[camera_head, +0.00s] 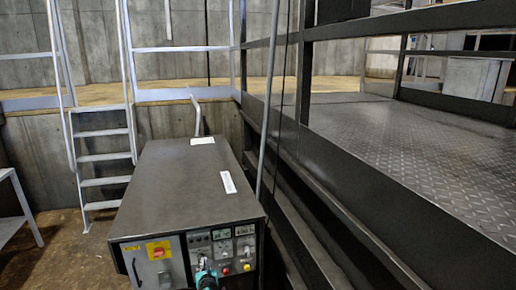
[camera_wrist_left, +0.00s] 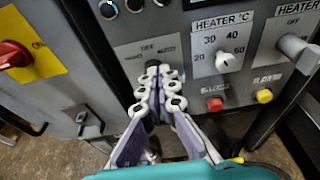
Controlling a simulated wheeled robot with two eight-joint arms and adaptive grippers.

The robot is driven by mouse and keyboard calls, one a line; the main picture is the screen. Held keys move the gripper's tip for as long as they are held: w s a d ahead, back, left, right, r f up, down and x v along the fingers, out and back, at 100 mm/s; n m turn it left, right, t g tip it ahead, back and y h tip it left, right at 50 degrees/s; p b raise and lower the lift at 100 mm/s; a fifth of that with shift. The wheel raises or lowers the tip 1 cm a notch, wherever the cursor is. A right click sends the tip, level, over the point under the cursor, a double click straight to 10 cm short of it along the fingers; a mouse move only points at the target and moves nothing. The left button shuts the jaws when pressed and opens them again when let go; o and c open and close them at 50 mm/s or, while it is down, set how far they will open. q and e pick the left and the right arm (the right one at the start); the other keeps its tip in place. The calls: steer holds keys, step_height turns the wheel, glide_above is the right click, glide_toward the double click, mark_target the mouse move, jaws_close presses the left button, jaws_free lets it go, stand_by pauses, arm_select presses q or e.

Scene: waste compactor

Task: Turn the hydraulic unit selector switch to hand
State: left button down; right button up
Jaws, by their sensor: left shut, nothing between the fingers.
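The hydraulic unit is a dark grey cabinet (camera_head: 185,185) low in the middle of the head view, with its control panel on the front. In the left wrist view the panel (camera_wrist_left: 125,30) carries a selector marked with what reads as hand, off and auto. My left gripper (camera_wrist_left: 160,75) is shut, its fingertips directly in front of this selector and just below the labels. The fingers hide the selector knob, so its position and any contact cannot be told. The left gripper also shows at the panel in the head view (camera_head: 203,265). My right gripper is not in view.
Close by are a red switch on a yellow plate (camera_wrist_left: 15,54), a white heater dial (camera_wrist_left: 225,62), a second heater knob (camera_wrist_left: 298,50), a red button (camera_wrist_left: 215,104) and a yellow button (camera_wrist_left: 264,96). A dark railing (camera_head: 340,175) runs right of the cabinet; a ladder (camera_head: 103,160) stands left.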

arm_select(q)
steer(key=shift+a+f, duration=0.1)
stand_by(0.3)
steer(key=shift+s+a, duration=0.15)
steer(key=shift+a, duration=0.15)
steer(key=shift+s+a, duration=0.2)
steer(key=shift+a, duration=0.45)
steer(key=shift+s+a, duration=0.15)
steer(key=shift+a, duration=0.25)
steer(key=shift+r, duration=0.2)
steer(key=v, duration=0.3)
steer(key=f+v, duration=0.1)
steer(key=v, duration=0.1)
steer(key=shift+s+d, duration=0.1)
steer(key=shift+s, duration=0.35)
